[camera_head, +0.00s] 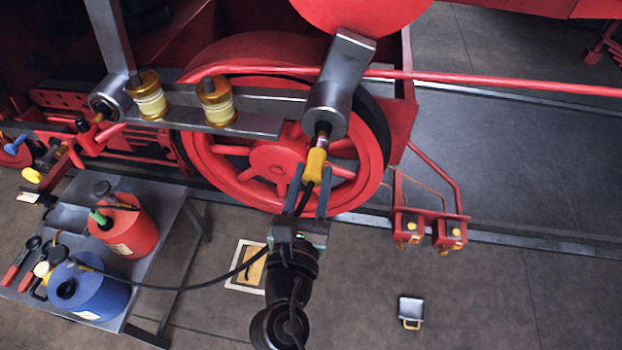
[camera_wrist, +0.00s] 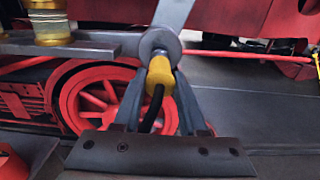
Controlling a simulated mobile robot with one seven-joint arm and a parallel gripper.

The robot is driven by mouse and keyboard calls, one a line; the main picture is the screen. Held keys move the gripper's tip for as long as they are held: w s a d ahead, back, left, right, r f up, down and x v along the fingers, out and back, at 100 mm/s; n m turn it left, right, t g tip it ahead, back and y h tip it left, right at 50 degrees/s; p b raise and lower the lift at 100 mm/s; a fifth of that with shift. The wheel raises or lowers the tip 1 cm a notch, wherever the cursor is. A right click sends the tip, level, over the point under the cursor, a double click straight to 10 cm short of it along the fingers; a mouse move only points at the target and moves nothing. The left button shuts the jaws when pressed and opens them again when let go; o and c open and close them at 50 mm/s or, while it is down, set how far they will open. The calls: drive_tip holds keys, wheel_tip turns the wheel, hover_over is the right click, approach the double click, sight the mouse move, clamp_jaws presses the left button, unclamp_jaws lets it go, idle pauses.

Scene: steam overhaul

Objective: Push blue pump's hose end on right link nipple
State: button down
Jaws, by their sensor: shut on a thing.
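The blue pump (camera_head: 100,297) stands on the grey bench at lower left. Its black hose runs right to my gripper (camera_head: 312,176). My gripper is shut on the yellow hose end (camera_head: 316,163), which points up at the grey right link (camera_head: 327,108). In the wrist view the hose end (camera_wrist: 160,74) sits between my fingers, directly in front of the link's round end (camera_wrist: 160,42). The link nipple (camera_head: 322,132) shows just above the hose end, lined up with it. I cannot tell how far the hose end sits on it.
The red pump (camera_head: 124,229) and hand tools share the bench (camera_head: 176,232). The spoked red wheel (camera_head: 270,158) is close behind my gripper. Two brass-and-glass cups (camera_head: 216,102) stand on the grey bar at left. Red boxes (camera_head: 407,228) hang at right. Floor at lower right is mostly clear.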

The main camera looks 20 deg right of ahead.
drive_tip(key=shift+w+d+r, duration=0.1)
drive_tip(key=shift+w+d, duration=0.25)
drive_tip(key=shift+w, duration=0.15)
drive_tip(key=shift+w+d+p, duration=0.2)
drive_tip(key=shift+w+p, duration=0.1)
drive_tip(key=shift+c, duration=1.9)
unclamp_jaws()
drive_tip(key=shift+s+a, duration=0.1)
drive_tip(key=b+v, duration=0.4)
drive_tip(key=v, duration=0.8)
drive_tip(key=shift+s+a, duration=0.2)
drive_tip(key=shift+s, duration=0.05)
